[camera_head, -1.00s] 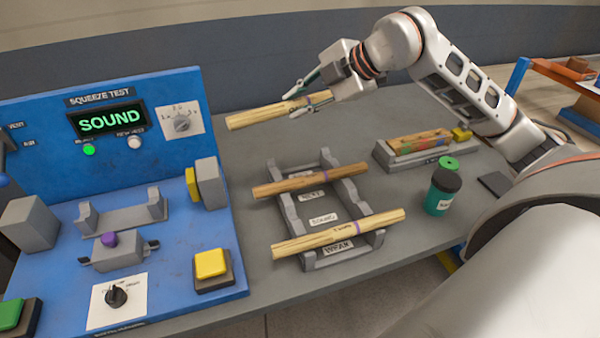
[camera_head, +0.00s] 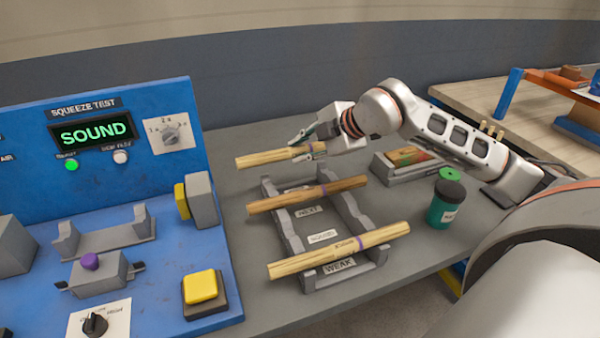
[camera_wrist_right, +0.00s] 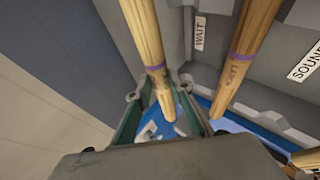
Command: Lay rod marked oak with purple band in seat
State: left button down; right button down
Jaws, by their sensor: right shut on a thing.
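My right gripper (camera_head: 308,146) is shut on a pale wooden rod (camera_head: 262,158), near its right end, at the back edge of the grey rack (camera_head: 347,207). In the right wrist view the held rod (camera_wrist_right: 143,35) has a purple band and small dark writing I cannot read. A browner rod (camera_head: 290,198) with a purple band lies across the rack's middle. Another pale rod (camera_head: 320,257) with a purple band lies across its front. A grey two-post seat (camera_head: 105,240) on the blue tester is empty. My left gripper is not in view.
The blue squeeze tester (camera_head: 150,115) shows SOUND in green and has a yellow button (camera_head: 201,286). Rack labels include NEXT, SOUND and WEAK; WAIT (camera_wrist_right: 199,33) shows in the wrist view. A green jar (camera_head: 444,208) and a grey tray (camera_head: 385,168) stand right of the rack.

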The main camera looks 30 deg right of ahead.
jog(key=shift+f, duration=3.3)
jog(key=shift+b, duration=0.3)
jog(key=c, duration=2.1)
grip_release()
jog(key=shift+f, duration=0.15)
